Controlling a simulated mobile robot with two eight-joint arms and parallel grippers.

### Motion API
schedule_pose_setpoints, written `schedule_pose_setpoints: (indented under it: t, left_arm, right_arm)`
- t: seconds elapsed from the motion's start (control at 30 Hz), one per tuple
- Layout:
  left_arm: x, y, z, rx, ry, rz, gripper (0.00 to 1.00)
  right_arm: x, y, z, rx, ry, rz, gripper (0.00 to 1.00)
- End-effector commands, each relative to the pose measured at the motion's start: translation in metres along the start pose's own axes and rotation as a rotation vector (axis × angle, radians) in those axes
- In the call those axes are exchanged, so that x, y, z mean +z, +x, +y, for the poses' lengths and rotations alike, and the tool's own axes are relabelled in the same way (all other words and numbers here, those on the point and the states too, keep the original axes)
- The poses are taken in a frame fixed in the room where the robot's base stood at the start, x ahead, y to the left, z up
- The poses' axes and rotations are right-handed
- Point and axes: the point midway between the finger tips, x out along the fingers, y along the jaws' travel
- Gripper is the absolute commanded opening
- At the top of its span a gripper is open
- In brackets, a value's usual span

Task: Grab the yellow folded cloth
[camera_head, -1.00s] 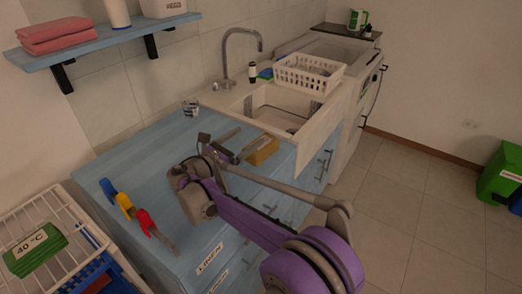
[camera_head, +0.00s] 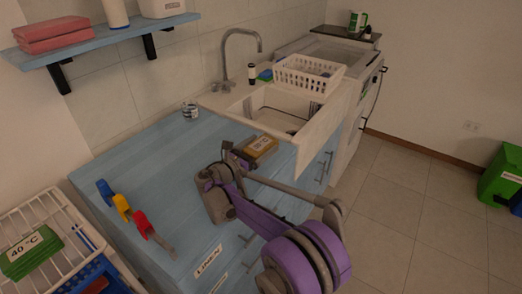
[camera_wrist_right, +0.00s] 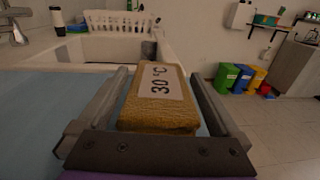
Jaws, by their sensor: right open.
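The yellow folded cloth (camera_head: 262,143) lies on the blue countertop (camera_head: 150,150), near its right end before the sink. It is a mustard block with a white label reading "30 °C" in the right wrist view (camera_wrist_right: 157,112). My right gripper (camera_head: 246,152) is at the near left side of the cloth, low over the counter. In the wrist view my right gripper (camera_wrist_right: 160,78) is open, with one finger on each side of the cloth and a gap showing beside it. Whether the fingers touch the counter is unclear. My left gripper is not in view.
Red, yellow and blue clips or tools (camera_head: 125,210) lie at the counter's left. A small can (camera_head: 190,110) stands at the back. The sink (camera_head: 275,108) with a white basket (camera_head: 308,75) is beyond the cloth. A shelf (camera_head: 110,40) hangs upper left.

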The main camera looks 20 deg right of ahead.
Motion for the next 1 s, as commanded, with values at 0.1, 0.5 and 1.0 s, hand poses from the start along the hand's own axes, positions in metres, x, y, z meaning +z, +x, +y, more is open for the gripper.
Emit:
schedule_pose_setpoints:
  t: [0.1,0.5,1.0]
  left_arm:
    - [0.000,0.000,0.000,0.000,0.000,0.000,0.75]
    - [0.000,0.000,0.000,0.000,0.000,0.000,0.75]
    - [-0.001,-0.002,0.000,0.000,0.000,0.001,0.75]
  right_arm:
    - [0.000,0.004,0.000,0.000,0.000,0.000,1.00]
    - [0.000,0.003,0.000,0.001,0.000,0.000,0.50]
    - [0.011,0.003,0.000,0.001,0.001,0.000,0.20]
